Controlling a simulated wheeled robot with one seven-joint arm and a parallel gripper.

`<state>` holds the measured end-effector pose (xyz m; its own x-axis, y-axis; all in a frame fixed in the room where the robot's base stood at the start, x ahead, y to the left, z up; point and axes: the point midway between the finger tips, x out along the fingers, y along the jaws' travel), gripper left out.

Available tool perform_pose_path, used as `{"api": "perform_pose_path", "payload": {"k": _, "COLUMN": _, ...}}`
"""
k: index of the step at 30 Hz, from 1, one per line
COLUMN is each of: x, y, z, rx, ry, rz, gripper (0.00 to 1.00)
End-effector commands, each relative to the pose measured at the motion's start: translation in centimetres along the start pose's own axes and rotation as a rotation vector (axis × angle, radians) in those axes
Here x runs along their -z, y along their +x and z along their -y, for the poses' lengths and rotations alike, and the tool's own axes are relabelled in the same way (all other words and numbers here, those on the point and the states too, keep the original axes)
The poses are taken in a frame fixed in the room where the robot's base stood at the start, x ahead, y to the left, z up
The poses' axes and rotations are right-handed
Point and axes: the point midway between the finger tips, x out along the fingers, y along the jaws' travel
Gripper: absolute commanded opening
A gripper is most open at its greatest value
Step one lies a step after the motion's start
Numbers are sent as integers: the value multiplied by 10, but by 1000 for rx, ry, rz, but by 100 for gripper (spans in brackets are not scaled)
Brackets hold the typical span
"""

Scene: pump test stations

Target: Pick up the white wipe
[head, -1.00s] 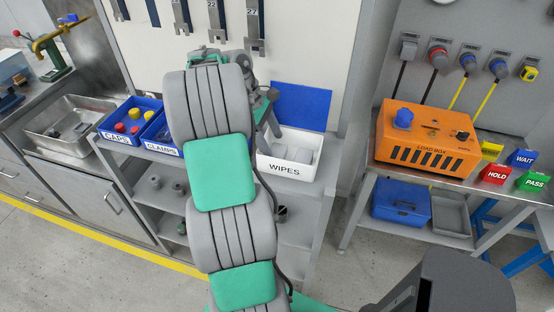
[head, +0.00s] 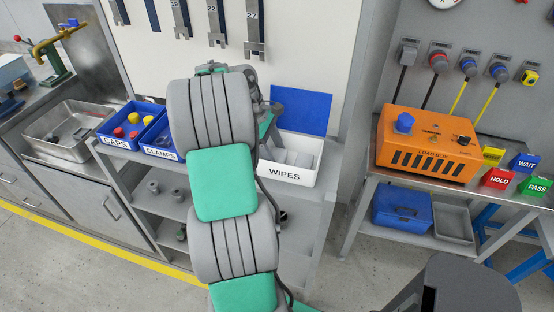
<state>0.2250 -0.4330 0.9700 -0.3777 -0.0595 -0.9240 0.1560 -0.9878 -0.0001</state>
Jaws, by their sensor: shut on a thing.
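The white bin labelled WIPES (head: 289,174) stands on the shelf top right of my arm. Folded pale wipes (head: 298,159) lie inside it. My gripper (head: 269,127) is at the bin's left end, partly hidden behind my own arm. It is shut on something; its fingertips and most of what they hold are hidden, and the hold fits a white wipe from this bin.
Blue bins labelled CAPS (head: 128,132) and CLAMPS (head: 160,152) stand left of my arm. A blue panel (head: 301,108) is behind the wipes bin. Wrenches hang above. An orange load box (head: 428,143) sits on the right-hand bench.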

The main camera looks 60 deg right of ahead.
Motion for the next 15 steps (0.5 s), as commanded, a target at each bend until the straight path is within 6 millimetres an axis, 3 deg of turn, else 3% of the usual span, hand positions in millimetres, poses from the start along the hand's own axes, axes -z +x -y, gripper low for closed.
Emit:
{"api": "perform_pose_path", "payload": {"k": 8, "x": -2, "y": -4, "z": 0, "rx": -1, "ry": 0, "rz": 0, "gripper": 25}}
{"api": "perform_pose_path", "payload": {"k": 15, "x": -22, "y": -54, "z": -1, "rx": -2, "ry": 2, "rz": -1, "gripper": 25}}
